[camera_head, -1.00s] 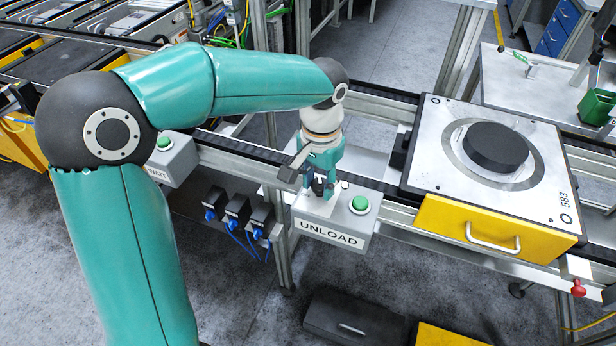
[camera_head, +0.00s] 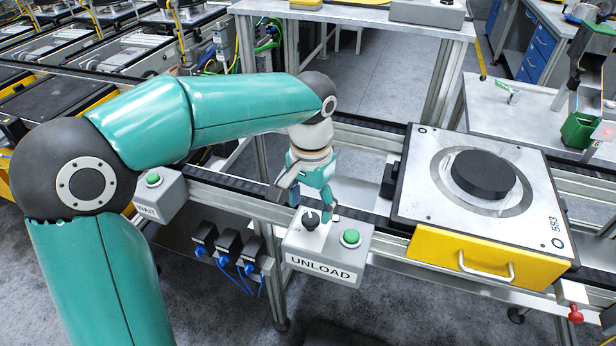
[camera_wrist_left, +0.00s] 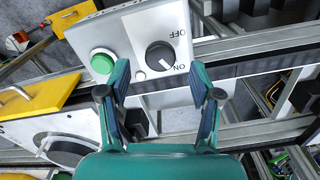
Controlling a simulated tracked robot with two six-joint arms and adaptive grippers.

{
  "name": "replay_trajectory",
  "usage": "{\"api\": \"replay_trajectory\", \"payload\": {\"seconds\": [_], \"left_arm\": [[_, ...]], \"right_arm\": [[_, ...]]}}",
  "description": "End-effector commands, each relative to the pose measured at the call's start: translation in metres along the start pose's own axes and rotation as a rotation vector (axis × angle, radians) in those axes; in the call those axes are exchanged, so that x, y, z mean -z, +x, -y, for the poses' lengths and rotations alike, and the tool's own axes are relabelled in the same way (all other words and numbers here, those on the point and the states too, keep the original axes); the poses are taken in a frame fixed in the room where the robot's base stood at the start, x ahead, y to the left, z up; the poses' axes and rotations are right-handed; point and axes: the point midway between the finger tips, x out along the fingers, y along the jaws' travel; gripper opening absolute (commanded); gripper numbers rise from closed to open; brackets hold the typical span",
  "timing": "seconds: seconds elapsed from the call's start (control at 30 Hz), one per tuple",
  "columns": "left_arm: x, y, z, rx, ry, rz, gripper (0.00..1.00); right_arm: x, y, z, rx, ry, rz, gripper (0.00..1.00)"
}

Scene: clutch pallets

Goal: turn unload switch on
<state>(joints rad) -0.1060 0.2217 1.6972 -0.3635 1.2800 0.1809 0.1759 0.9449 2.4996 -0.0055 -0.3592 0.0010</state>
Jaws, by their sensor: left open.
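The grey UNLOAD box (camera_head: 328,252) stands at the front of the conveyor rail. It carries a black rotary switch (camera_head: 311,221) and a green button (camera_head: 351,237). In the left wrist view the switch (camera_wrist_left: 161,56) has a white pointer mark turned toward the ON label, with OFF printed on the other side. The green button (camera_wrist_left: 103,61) is left of it. My left gripper (camera_head: 315,211) is open and empty, just behind the switch in the head view. In the left wrist view its fingers (camera_wrist_left: 160,84) are spread, with the switch visible beyond the gap between them.
A pallet (camera_head: 413,187) with a black disc (camera_head: 483,174) and yellow front sits on the conveyor to the right. The WAIT box (camera_head: 160,196) is to the left. Blue-plugged connectors (camera_head: 228,251) hang below the rail. A red knob (camera_head: 575,314) is at the lower right.

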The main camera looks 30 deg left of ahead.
Motion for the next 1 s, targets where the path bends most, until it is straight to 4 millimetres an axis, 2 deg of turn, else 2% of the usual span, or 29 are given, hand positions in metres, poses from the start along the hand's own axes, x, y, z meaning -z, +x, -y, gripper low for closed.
{"api": "replay_trajectory", "payload": {"seconds": [0.03, 0.2, 0.4, 0.6, 1.0], "left_arm": [[0.001, -0.012, 0.000, 0.000, 0.000, -0.006, 0.64], [0.000, -0.046, 0.000, -0.001, -0.001, -0.007, 0.64], [-0.002, -0.075, 0.000, 0.000, 0.000, -0.004, 0.64], [-0.003, -0.084, 0.000, 0.000, 0.000, -0.001, 0.64], [-0.003, -0.084, 0.000, 0.000, 0.000, -0.001, 0.64]], "right_arm": [[0.000, 0.000, 0.000, 0.000, 0.000, 0.000, 0.00], [0.000, 0.000, 0.000, 0.000, 0.000, 0.000, 0.00], [0.000, 0.000, 0.000, 0.000, 0.000, 0.000, 0.00], [0.000, 0.000, 0.000, 0.000, 0.000, 0.000, 0.00], [0.000, 0.001, 0.000, 0.000, 0.000, 0.000, 0.00]]}}
